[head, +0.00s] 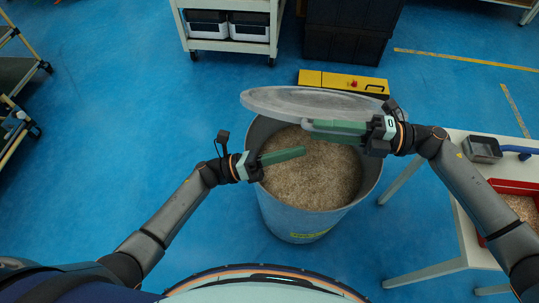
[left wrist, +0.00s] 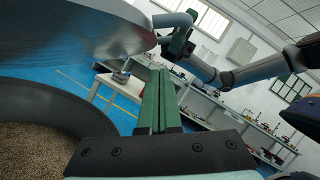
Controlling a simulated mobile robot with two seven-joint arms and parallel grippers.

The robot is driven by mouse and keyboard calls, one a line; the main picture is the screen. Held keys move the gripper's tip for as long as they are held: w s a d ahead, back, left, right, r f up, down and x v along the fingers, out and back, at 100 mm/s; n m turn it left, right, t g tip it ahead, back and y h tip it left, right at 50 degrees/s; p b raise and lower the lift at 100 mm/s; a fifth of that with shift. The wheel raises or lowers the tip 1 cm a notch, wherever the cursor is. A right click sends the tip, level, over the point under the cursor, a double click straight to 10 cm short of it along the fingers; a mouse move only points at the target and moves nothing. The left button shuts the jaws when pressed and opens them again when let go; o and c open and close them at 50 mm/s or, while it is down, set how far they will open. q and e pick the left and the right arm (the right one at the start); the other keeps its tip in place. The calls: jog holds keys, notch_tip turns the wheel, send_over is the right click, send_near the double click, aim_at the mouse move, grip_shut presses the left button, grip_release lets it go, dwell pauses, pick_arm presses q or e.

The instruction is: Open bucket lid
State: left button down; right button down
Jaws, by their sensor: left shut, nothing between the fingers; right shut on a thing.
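A large grey bucket (head: 285,215) full of pale brown granules (head: 315,178) stands on the floor in front of me. Its round grey lid (head: 270,99) is raised and tilted above the far side of the rim, and it shows at the upper left in the left wrist view (left wrist: 70,30). My right gripper (head: 315,126) is shut on the lid's handle (head: 322,121) at the lid's near edge. My left gripper (head: 303,151) is shut and empty above the bucket's opening, below the lid; its green fingers (left wrist: 158,75) are together in the left wrist view.
A white table (head: 455,225) with a red tray (head: 515,187) and a small metal container (head: 482,149) stands at the right. A yellow case (head: 343,82) lies on the floor behind the bucket. A white cart (head: 229,46) stands farther back. The floor left of the bucket is clear.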

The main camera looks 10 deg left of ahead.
aim_at(295, 120)
pick_arm(q)
jog(key=shift+w+a+r, duration=0.1)
jog(key=shift+w+r, duration=0.5)
jog(key=shift+r, duration=0.25)
jog(key=shift+w+r, duration=0.6)
jog(key=shift+r, duration=0.25)
jog(key=w+r, duration=0.1)
jog(key=r, duration=0.1)
jog(key=shift+w+a+r, duration=0.1)
jog(key=shift+w+r, duration=0.2)
jog(key=shift+w, duration=0.1)
pick_arm(e)
jog(key=shift+f, duration=0.1)
pick_arm(q)
jog(key=shift+w+r, duration=0.1)
jog(key=shift+r, duration=0.1)
pick_arm(e)
jog(key=shift+s+f, duration=0.15)
jog(key=c, duration=0.9)
grip_release()
jog(key=shift+o, duration=0.5)
pick_arm(q)
jog(key=shift+f, duration=0.1)
pick_arm(e)
jog(key=shift+d, duration=0.1)
